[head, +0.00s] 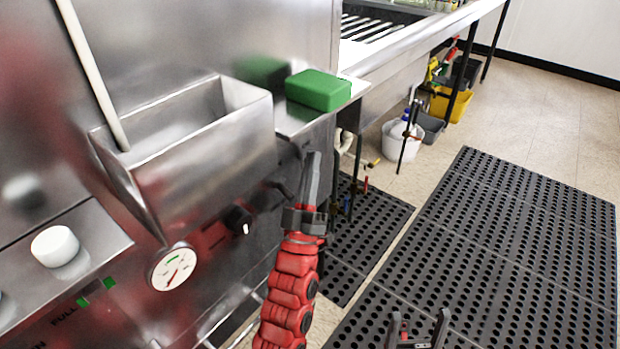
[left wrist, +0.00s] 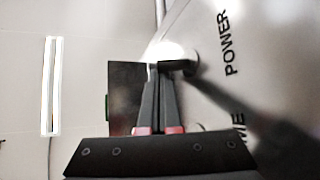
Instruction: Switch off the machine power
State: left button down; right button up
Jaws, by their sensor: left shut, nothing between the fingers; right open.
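In the left wrist view the word POWER (left wrist: 227,43) is printed on the grey panel, beside a dark knob (left wrist: 183,66) with a bright round patch around it. My left gripper's shut fingers reach the knob's edge; I cannot tell if they touch. In the head view my left gripper (head: 312,172) is shut and empty in front of the steel machine, right of the black knob with a white mark (head: 238,220). Its label is not readable there. My right gripper (head: 419,328) is open and empty at the bottom edge.
A steel bin (head: 205,150) juts from the machine above a round gauge (head: 174,268). A green block (head: 318,90) lies on a ledge above my left gripper. A white knob (head: 55,246) is at left. Black perforated mats (head: 480,250) cover open floor at right.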

pick_arm(q)
jog(key=shift+d+f+m+h, duration=0.1)
jog(key=shift+f+m+h, duration=0.05)
jog(key=shift+m+h, duration=0.7)
jog(key=shift+f+m+h, duration=0.15)
jog(key=shift+m+h, duration=0.6)
jog(key=shift+h, duration=0.1)
jog(key=shift+s+f, duration=0.1)
jog(key=shift+f, duration=0.1)
jog(key=shift+d+f+p, duration=0.1)
jog(key=shift+f+p, duration=0.45)
jog(key=shift+f, duration=0.1)
jog(key=p+v, duration=0.3)
jog(key=v, duration=1.4)
jog(key=shift+s, duration=0.25)
jog(key=shift+f, duration=0.1)
